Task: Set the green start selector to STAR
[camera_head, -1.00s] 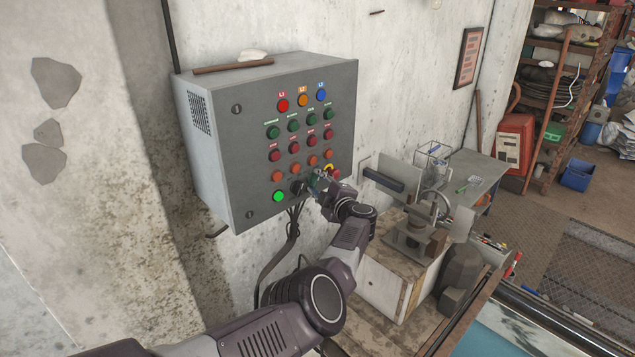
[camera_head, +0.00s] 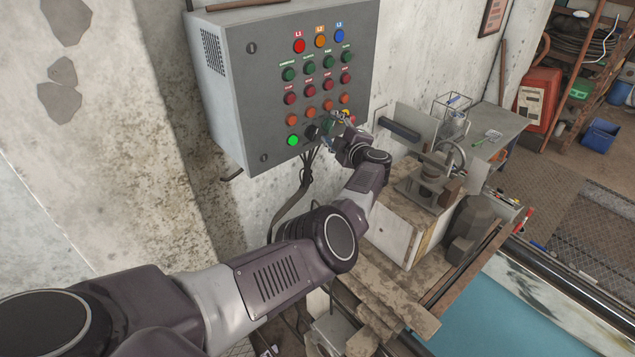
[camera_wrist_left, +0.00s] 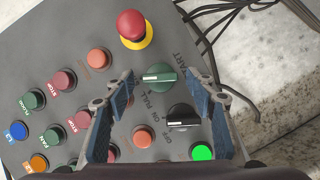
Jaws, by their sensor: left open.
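The green start selector (camera_wrist_left: 159,77) is a green knob with a raised bar and a pale mark toward its left end in the left wrist view. START lettering is beside it; the other position lettering is too small to read surely. My left gripper (camera_wrist_left: 163,80) is open, with one blue-padded finger on each side of the green selector; I cannot tell whether either touches it. In the head view my left gripper (camera_head: 337,131) is at the lower right of the grey control panel (camera_head: 243,95) and largely hides the selector. My right gripper is not in view.
A black selector (camera_wrist_left: 183,118) sits close beside the green one, near the right finger. A red emergency button (camera_wrist_left: 132,25) on a yellow ring and a lit green button (camera_wrist_left: 203,153) are nearby. Cables (camera_head: 304,170) hang below the panel. A cluttered bench (camera_head: 397,228) stands below right.

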